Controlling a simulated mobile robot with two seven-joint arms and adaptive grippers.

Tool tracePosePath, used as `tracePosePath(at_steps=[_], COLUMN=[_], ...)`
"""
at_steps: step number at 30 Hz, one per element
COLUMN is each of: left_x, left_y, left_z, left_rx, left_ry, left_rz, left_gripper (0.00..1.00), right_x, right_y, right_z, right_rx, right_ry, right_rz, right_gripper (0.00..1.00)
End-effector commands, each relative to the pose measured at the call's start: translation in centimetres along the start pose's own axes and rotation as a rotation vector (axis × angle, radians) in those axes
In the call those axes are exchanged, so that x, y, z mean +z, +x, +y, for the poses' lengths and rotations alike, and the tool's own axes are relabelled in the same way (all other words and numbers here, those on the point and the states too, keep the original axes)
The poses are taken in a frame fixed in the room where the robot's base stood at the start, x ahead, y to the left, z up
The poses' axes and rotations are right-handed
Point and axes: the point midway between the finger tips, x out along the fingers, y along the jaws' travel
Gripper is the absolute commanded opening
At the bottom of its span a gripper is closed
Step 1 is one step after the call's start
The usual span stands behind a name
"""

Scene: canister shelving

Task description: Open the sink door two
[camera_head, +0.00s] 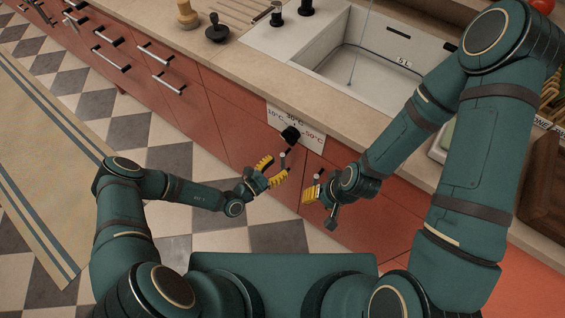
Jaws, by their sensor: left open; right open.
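The red front panels under the sink (325,60) are shut. One red panel (240,125) lies left of the white temperature label (308,126), and another red panel (372,212) lies to the right behind my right arm. I cannot tell which is door two. My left gripper (281,170), with yellow pads, is open just below the black knob (290,135) on the label. My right gripper (315,175) is open in front of the red front, right of the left gripper. Both look empty. Door handles near the fingers are partly hidden, and contact cannot be told.
Red drawers with metal handles (168,84) line the left. The beige counter (228,50) holds a black stopper-like object (217,30) and a wooden mill (187,15). Checkered floor (150,140) is open at left, beside a striped rug (40,150). My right arm covers the right side.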

Motion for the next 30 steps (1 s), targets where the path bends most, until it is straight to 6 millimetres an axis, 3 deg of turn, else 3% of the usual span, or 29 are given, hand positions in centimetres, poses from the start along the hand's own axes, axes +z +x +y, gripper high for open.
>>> tracePosePath(at_steps=[6, 17, 18, 22, 30], left_x=[-0.1, 0.0, 0.0, 0.0, 0.0], left_y=[2.3, 2.7, 2.7, 2.7, 2.5], left_z=[0.0, 0.0, 0.0, 0.0, 0.0], left_rx=[0.000, 0.000, 0.000, 0.000, -0.005], left_ry=[0.000, -0.001, 0.000, 0.000, 0.000], left_rz=[0.000, 0.001, 0.001, 0.001, 0.001], left_gripper=[0.48, 0.48, 0.44, 0.00, 0.00], right_x=[-0.1, -0.1, -0.1, -0.1, -0.1], right_y=[0.4, 0.4, 0.4, 0.4, 0.5], right_z=[0.1, 0.1, 0.1, 0.1, 0.2], right_rx=[0.000, 0.000, 0.000, 0.000, 0.000], right_ry=[0.000, 0.000, 0.000, 0.000, 0.000], right_rz=[0.002, 0.003, 0.003, 0.003, 0.003], right_gripper=[0.47, 0.47, 0.47, 0.47, 0.47])
